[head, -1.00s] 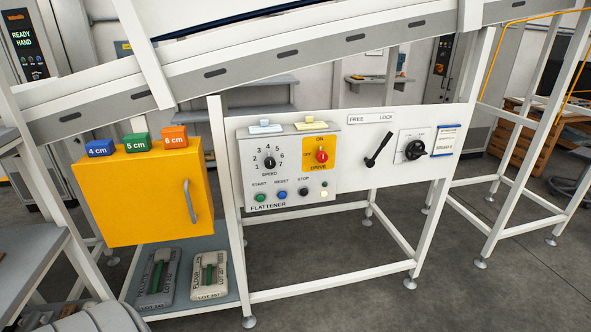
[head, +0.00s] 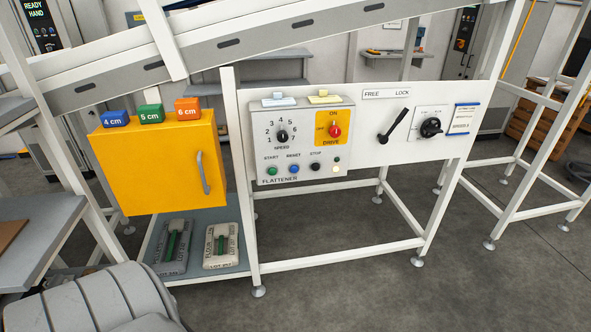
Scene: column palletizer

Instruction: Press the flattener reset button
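The flattener panel (head: 300,140) is a light grey box on the white board under the sloped conveyor. Its blue reset button (head: 294,169) sits in the bottom row, between the green start button (head: 272,171) and the black stop button (head: 315,167). A small white round light or button (head: 336,168) is at the row's right end. Above are the black speed knob (head: 282,137) and the red drive switch (head: 334,131) on a yellow plate. Nothing covers the reset button. Neither of my grippers is in view.
Right of the panel are a black free/lock lever (head: 393,126) and a black rotary knob (head: 431,127). A yellow cabinet (head: 155,165) hangs to the left, with labelled blocks on top and two grey lot-marked bags (head: 221,245) on the shelf below. Floor in front is clear.

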